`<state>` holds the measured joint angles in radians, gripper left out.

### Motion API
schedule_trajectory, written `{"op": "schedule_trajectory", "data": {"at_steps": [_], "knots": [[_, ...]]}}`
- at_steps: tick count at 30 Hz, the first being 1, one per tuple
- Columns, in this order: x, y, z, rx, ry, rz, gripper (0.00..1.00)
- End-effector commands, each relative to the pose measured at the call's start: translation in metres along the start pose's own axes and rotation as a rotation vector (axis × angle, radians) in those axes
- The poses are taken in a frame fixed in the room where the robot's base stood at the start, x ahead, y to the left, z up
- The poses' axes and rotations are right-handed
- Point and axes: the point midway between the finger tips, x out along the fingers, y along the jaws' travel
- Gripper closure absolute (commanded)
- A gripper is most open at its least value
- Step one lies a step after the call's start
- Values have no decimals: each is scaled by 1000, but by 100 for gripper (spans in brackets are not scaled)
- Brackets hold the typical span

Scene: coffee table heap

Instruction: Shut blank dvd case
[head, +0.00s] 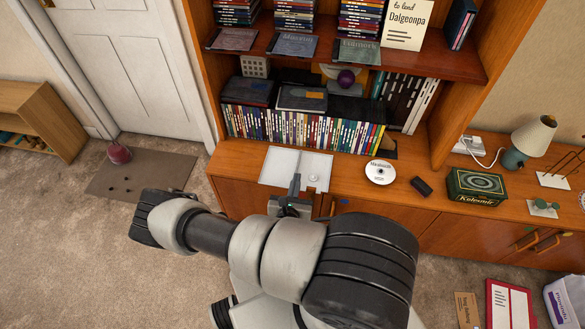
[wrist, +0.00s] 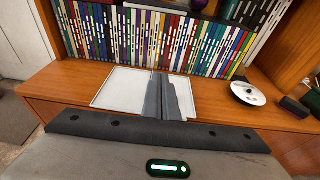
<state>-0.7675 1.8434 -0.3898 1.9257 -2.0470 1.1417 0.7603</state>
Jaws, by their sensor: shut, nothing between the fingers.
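The blank dvd case (head: 281,167) lies open and flat on the wooden cabinet top, its two pale halves side by side. It also shows in the wrist view (wrist: 117,86), in front of a row of upright cases. My gripper (head: 295,184) is at the case's front edge, near the middle; its shut fingers (wrist: 160,97) hold nothing. They cover part of the spine and right half in the wrist view. I cannot tell whether they touch the case.
A white disc (head: 380,172) and a small dark block (head: 421,186) lie right of the case. A green tin (head: 475,187) and a lamp (head: 527,140) stand further right. Upright cases (head: 300,130) line the shelf behind. Bare cabinet top lies left of the case.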

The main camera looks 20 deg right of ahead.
Motion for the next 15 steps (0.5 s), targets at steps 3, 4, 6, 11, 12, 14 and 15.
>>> {"op": "schedule_trajectory", "data": {"at_steps": [3,4,6,11,12,14,15], "knots": [[-8,0,-2,-1,1,-1,100],[-9,0,-2,-1,1,-1,100],[-13,-1,-3,-1,1,-1,100],[-23,0,-5,-2,1,0,100],[-25,0,-6,-2,0,0,100],[-28,0,-7,-2,1,-1,100],[-31,0,-8,-1,1,-1,100]]}}
